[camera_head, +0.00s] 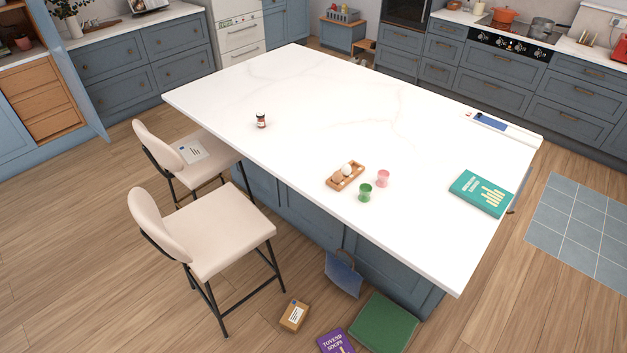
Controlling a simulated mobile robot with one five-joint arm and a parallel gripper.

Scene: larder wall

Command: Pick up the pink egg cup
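The pink egg cup (383,178) stands upright on the white island top (330,98), near its front edge. A green egg cup (365,192) stands just in front of it and to its left. A wooden egg tray (337,184) with eggs in it lies to the left of both cups. The pink cup looks clear of the tray, with a small gap to the green cup. My gripper is not in view.
A teal book (482,193) lies on the island to the right, and a small dark jar (261,121) stands at the left. Two cream stools (222,238) stand along the near left side. A blue bag (343,274), a green cushion (370,322) and a parcel (294,315) are on the floor in front.

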